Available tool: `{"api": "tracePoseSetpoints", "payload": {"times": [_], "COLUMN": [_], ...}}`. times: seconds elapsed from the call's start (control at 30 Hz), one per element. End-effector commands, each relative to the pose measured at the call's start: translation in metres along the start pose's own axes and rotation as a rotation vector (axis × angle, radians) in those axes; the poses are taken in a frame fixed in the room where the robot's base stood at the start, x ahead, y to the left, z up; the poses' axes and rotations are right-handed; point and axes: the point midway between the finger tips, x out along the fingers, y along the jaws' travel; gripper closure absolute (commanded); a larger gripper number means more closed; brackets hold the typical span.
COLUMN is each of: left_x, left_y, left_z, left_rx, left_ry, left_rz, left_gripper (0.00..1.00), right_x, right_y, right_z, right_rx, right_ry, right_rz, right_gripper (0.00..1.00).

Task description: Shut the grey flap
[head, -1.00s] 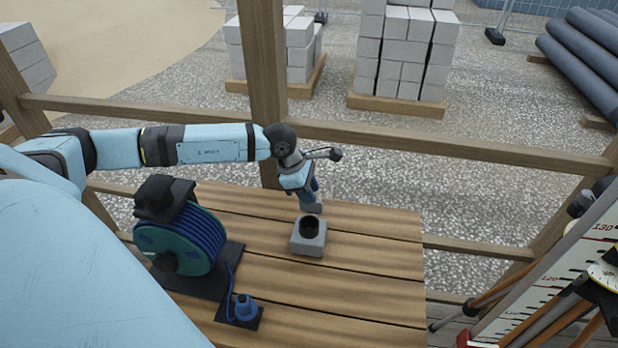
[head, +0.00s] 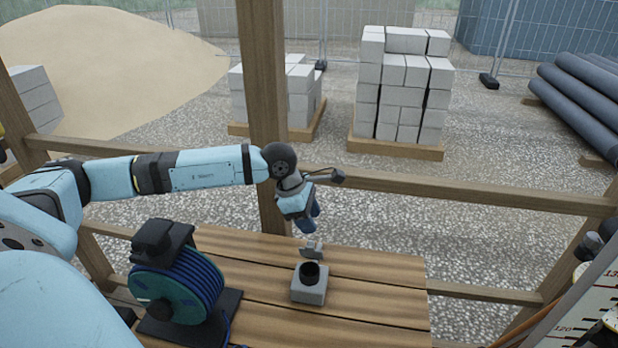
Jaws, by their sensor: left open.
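A small grey box (head: 309,290) with a round black opening on top sits on the wooden table. The grey flap (head: 312,249) stands up at the back edge of the box, so the opening is uncovered. My left gripper (head: 309,228) is open and points down just above and behind the flap. There seems to be a small gap between its fingertips and the flap. No object shows between its fingers.
A cable reel (head: 178,283) with blue cable stands on the table left of the box. A wooden post (head: 262,90) and rail (head: 450,190) are behind the table. A measuring staff (head: 575,310) is at the right. Table boards right of the box are clear.

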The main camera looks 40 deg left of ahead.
Motion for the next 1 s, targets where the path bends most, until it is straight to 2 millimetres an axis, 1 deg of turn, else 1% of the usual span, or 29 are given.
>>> {"api": "tracePoseSetpoints", "payload": {"times": [0.03, 0.3, 0.4, 0.5, 0.6, 0.7, 1.0], "left_x": [-0.011, -0.073, -0.092, -0.106, -0.116, -0.121, -0.122], "left_y": [0.002, 0.005, 0.005, 0.006, 0.006, 0.006, 0.006], "left_z": [0.005, 0.030, 0.038, 0.044, 0.048, 0.050, 0.051], "left_rx": [0.003, 0.003, 0.002, 0.001, 0.001, 0.001, 0.000], "left_ry": [-0.002, -0.001, -0.001, -0.001, 0.001, 0.001, 0.001], "left_rz": [0.005, 0.003, 0.001, -0.001, -0.002, -0.003, -0.004], "left_gripper": [0.57, 0.57, 0.57, 0.57, 0.57, 0.57, 0.57], "right_x": [0.002, 0.006, 0.007, 0.008, 0.008, 0.009, 0.008], "right_y": [0.000, 0.001, 0.001, 0.001, 0.001, 0.001, 0.001], "right_z": [0.003, 0.010, 0.011, 0.012, 0.013, 0.013, 0.013], "right_rx": [0.000, 0.000, 0.000, 0.000, 0.000, 0.000, 0.000], "right_ry": [0.000, 0.000, 0.000, 0.000, 0.000, 0.000, 0.000], "right_rz": [0.000, 0.001, 0.001, 0.002, 0.002, 0.002, 0.002], "right_gripper": [0.39, 0.39, 0.39, 0.39, 0.39, 0.39, 0.39]}}
